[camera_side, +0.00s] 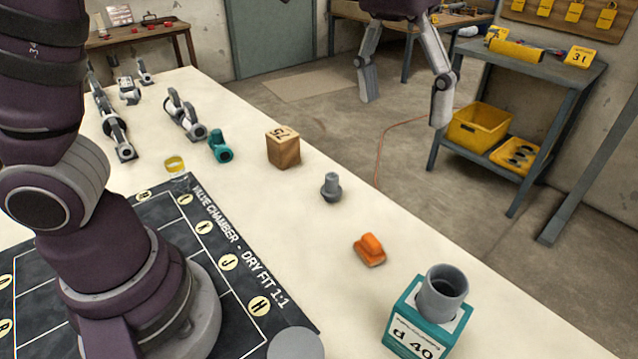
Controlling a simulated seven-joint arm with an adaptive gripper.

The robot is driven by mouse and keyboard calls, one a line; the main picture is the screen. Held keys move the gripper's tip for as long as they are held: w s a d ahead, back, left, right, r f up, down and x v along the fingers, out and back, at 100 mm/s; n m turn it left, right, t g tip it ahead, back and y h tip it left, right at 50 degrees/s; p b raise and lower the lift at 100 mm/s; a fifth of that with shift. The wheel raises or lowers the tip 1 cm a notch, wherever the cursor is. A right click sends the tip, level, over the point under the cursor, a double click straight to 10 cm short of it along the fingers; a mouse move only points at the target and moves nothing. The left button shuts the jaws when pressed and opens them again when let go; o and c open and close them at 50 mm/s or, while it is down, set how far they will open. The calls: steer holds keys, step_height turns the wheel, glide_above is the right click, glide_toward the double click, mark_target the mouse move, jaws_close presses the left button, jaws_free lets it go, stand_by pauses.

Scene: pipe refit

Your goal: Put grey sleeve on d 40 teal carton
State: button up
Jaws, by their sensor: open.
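The teal carton (399,335) stands near the front right edge of the white table, with a white label reading "d 40". The grey sleeve (442,297), a short hollow cylinder, stands upright on the carton's top with its open end up. Its lower edge seems to rest on the pale top face. My gripper (405,110) is at the top of the view, fingers spread and pointing down, with nothing between them. It is well away from the sleeve and carton, and its upper part is cut off by the frame.
An orange clip-like part (369,250), a grey plug (331,187), a wooden block (283,149) and a teal fitting (220,147) stand along the table (290,215). Grey pipe fittings (185,115) lie farther back. A dark marked mat (238,285) lies at left.

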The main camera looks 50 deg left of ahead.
steer(key=s+a+f+t+y, duration=0.1)
steer(key=s+a+f+t, duration=0.2)
steer(key=s+a+f, duration=0.3)
steer(key=s+a, duration=0.4)
steer(key=a, duration=0.3)
steer(key=shift+t, duration=0.3)
